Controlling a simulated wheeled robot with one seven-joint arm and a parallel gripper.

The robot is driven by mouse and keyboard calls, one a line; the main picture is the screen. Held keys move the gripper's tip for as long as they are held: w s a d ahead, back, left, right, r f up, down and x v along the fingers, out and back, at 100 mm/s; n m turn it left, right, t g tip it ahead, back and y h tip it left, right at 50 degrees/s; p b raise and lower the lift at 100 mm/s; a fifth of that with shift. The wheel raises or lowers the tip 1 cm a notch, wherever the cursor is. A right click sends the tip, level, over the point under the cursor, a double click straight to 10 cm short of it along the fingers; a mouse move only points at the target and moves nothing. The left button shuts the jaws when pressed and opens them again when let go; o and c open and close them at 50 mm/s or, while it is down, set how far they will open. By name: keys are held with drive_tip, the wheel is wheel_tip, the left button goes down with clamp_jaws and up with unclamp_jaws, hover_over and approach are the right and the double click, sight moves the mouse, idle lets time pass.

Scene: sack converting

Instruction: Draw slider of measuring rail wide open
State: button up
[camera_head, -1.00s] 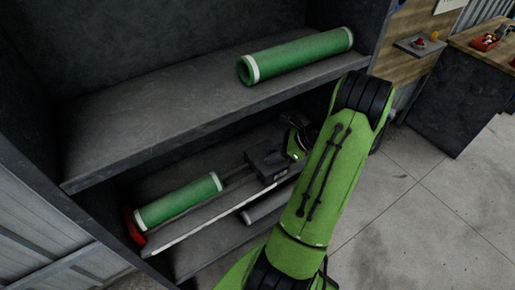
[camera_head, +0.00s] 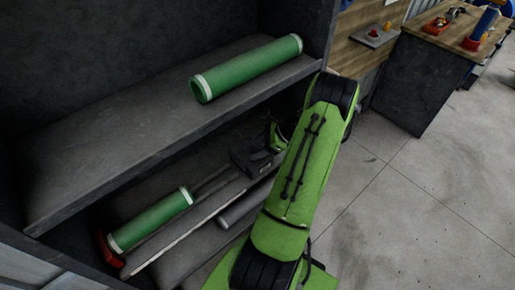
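The measuring rail (camera_head: 187,228) lies along the lower shelf, a long pale-edged bar with a red end stop (camera_head: 108,250) at its left end. A dark slider block (camera_head: 253,160) sits toward the rail's right end. A green roll with white bands (camera_head: 151,220) lies along the rail between the red stop and the slider, nearer the stop. My green arm reaches into the lower bay from the right. My gripper (camera_head: 277,140) is at or just behind the slider, mostly hidden by my arm. I cannot tell whether its fingers touch the slider.
Another green roll (camera_head: 247,69) lies on the upper shelf (camera_head: 110,145), whose front edge overhangs the lower bay. A grey bar (camera_head: 243,207) lies in front of the rail. A workbench (camera_head: 418,82) stands at the back right. The concrete floor at right is clear.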

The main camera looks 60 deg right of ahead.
drive_tip(key=shift+o, duration=0.2)
drive_tip(key=p+v, duration=0.4)
drive_tip(key=v, duration=1.1)
drive_tip(key=shift+s+r, duration=0.2)
drive_tip(key=shift+s, duration=0.05)
drive_tip(key=shift+d, duration=0.15)
